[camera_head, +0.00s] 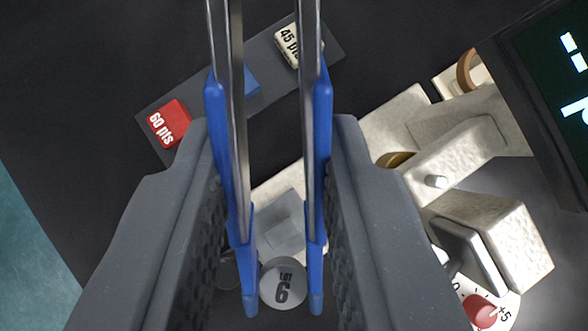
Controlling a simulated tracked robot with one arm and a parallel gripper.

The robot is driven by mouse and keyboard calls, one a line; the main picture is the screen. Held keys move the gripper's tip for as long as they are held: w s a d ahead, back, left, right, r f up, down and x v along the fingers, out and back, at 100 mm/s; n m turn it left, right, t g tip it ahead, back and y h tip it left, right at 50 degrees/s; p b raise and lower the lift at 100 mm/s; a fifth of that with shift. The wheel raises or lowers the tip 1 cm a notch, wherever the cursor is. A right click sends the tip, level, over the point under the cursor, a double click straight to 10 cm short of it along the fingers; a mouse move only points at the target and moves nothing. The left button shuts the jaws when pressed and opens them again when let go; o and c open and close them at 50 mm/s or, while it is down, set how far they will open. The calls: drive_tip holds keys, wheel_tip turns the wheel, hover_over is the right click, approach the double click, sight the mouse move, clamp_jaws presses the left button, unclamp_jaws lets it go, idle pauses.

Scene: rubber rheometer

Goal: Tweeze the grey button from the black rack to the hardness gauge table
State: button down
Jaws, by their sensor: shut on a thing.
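My gripper (272,125) is shut on a pair of steel tweezers with blue sleeves and tips (232,150); its dark fingers stand on either side of them. The grey button (283,286), round and marked "LOT 6", sits between the two blue tips at the bottom middle. The tips lie close on its left and right; I cannot tell whether they pinch it or how high it is. The pale hardness gauge (465,165) stands at the right. A grey square plate (280,222), perhaps its table, shows just above the button, partly behind the tweezers. I cannot make out the black rack.
A dark grey strip (325,50) at the top carries a red "60 pts" block (165,122), a blue block (251,82) and a cream "45 pts" block (288,45). A red knob (480,310) is at lower right. A dark display (560,80) stands at upper right.

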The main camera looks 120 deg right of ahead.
wheel_tip(320, 180, down, 9)
drive_tip(key=b, duration=0.1)
idle(0.7)
drive_tip(key=c, duration=1.7)
unclamp_jaws()
drive_tip(key=shift+r+p, duration=0.75)
drive_tip(key=shift+r, duration=4.35)
